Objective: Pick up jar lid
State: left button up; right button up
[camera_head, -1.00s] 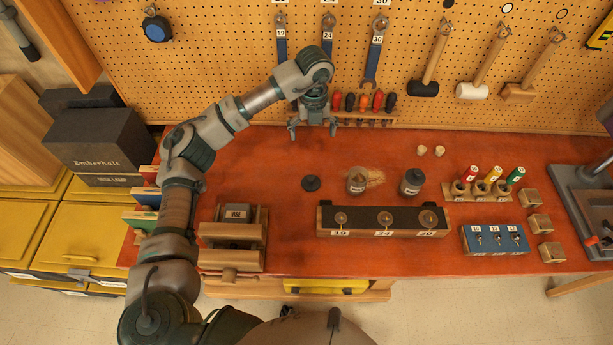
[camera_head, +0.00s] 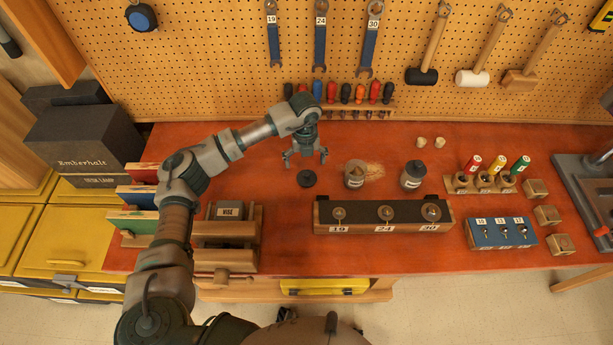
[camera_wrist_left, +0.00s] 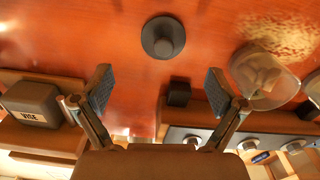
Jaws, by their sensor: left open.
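The jar lid (camera_head: 306,179) is a small dark round disc with a raised knob, lying on the red bench top. In the left wrist view the lid (camera_wrist_left: 163,37) lies beyond the fingertips, centred between them. My left gripper (camera_head: 306,157) is open and empty, pointing down above the bench just behind the lid in the head view. Its two fingers with blue pads (camera_wrist_left: 160,92) are spread wide in the wrist view. A glass jar (camera_head: 354,174) stands right of the lid, with something pale inside. My right gripper is not in view.
A holder block with numbered sockets (camera_head: 330,212) lies in front of the jars. A vise (camera_head: 228,232) is at front left. Screwdrivers (camera_head: 345,94) hang on the pegboard behind. Bench around the lid is clear.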

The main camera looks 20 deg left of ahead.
aim_at(307, 173)
pick_arm(q)
jog(key=f, duration=0.7)
jog(key=shift+w+d+f+p, duration=0.1)
jog(key=shift+w+d+p, duration=0.1)
jog(key=shift+p, duration=0.2)
jog(key=c, duration=1.5)
jog(key=shift+s+f, duration=0.1)
jog(key=shift+s, duration=0.05)
grip_shut()
